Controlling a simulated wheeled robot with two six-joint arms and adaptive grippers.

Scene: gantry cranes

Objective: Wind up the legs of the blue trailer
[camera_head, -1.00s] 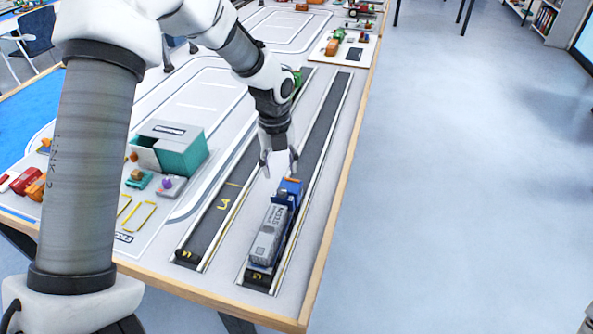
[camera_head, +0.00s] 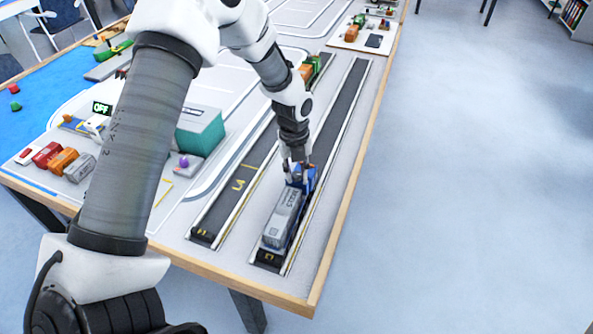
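The blue trailer (camera_head: 294,238) stands in the right-hand dark lane near the table's front edge. It carries a grey container (camera_head: 280,222) with lettering on its side. A blue part (camera_head: 306,180) shows at its far end, with a small orange patch by it. My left gripper (camera_head: 298,174) points down at that far end, its fingers apart on either side of the blue part. I cannot tell whether the fingers touch it. The trailer's legs are too small or hidden to make out. My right gripper is not in view.
A second dark lane (camera_head: 235,190) runs parallel on the left, with a green and orange vehicle (camera_head: 311,70) at its far end. A teal building (camera_head: 200,131) and small containers (camera_head: 62,160) stand further left. The table's wooden edge (camera_head: 350,215) is close on the right.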

